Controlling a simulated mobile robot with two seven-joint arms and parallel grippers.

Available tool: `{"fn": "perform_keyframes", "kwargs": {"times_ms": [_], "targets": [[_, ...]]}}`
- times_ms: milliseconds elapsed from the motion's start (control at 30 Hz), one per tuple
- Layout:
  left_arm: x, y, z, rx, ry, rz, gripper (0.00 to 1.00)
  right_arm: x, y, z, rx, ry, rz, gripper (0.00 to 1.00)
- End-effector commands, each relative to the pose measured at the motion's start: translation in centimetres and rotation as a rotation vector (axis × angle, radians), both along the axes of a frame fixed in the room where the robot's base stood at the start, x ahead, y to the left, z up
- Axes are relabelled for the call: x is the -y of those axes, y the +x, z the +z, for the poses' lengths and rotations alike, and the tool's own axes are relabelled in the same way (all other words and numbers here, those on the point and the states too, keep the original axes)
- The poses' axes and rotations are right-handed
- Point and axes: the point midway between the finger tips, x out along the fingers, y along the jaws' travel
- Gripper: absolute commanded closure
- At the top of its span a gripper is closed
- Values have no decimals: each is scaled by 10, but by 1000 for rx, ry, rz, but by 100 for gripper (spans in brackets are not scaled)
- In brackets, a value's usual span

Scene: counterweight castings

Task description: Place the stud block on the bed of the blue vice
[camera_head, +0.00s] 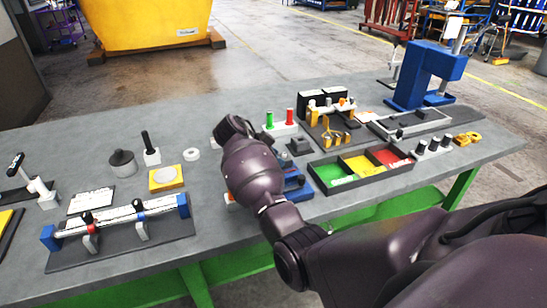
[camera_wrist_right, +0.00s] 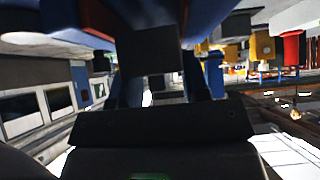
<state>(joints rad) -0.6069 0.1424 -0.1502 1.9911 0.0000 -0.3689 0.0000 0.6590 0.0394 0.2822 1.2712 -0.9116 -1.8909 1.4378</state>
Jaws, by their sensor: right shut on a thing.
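Blue parts (camera_wrist_right: 214,75), probably the vice, show in the right wrist view. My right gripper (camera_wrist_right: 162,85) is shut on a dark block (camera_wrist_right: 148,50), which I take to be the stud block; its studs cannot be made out. In the head view my right wrist covers the gripper and the block. I cannot tell whether the block touches the vice bed. My left gripper is not in view.
A tray with green, yellow and red compartments (camera_head: 325,161) stands right of the vice. A blue press (camera_head: 408,85) stands at the back right.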

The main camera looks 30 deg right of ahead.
Motion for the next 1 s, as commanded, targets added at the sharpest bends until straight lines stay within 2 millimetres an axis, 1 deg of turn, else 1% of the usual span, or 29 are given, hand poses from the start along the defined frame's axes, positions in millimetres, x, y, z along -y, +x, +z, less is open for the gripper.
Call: {"fn": "perform_keyframes", "kwargs": {"times_ms": [433, 467, 600, 800, 867, 933, 1000], "targets": [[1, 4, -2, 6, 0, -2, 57, 0, 0, -7, 3, -2, 0, 100], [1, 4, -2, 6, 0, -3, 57, 0, 0, -8, 0, 0, 0, 56], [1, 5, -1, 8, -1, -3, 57, 0, 0, -8, 0, 0, 0, 35], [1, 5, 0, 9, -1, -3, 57, 0, 0, -5, 1, 0, 0, 34], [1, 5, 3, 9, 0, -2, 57, 0, 0, 0, 3, -1, 0, 34], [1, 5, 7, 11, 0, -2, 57, 0, 1, 10, 6, -2, 1, 32], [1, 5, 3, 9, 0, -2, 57, -10, 4, 16, 9, -1, 4, 32]]}}
